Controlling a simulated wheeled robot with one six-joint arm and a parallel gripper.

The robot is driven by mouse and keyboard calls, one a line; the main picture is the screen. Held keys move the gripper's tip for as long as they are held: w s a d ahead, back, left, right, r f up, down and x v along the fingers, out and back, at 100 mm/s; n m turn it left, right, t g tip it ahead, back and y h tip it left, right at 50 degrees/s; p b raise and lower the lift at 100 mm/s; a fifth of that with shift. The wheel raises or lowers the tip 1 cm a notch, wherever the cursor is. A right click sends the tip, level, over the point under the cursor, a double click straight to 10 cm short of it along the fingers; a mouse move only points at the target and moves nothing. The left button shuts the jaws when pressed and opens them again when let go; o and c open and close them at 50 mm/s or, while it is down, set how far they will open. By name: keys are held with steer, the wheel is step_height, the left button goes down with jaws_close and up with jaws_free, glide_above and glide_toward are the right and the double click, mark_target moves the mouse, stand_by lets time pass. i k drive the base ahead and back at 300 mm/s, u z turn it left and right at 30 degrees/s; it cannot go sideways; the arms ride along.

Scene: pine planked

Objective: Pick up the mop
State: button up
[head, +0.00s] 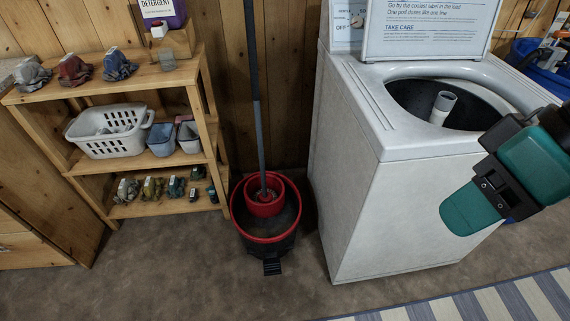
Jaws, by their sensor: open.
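The mop stands upright in a bucket in the head view, its long dark grey handle (258,120) rising past the top edge of the picture. Its lower end goes into the red wringer basket (264,208), and the mop head is mostly hidden in there. The black bucket with a red rim (269,240) stands on the floor between the shelf and the washing machine. My gripper (470,208), teal and black, is at the right in front of the washer, well apart from the mop. It is open, and nothing shows in it.
A wooden shelf (186,135) with a white basket (108,130), small bins and several small items stands left of the mop. A white washing machine (352,190) with its lid up stands right of it. The brown floor in front is clear; a striped rug (480,305) lies at lower right.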

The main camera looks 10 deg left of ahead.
mark_target(265, 195)
steer(key=u, duration=0.3)
steer(key=i, duration=0.95)
steer(key=u, duration=0.65)
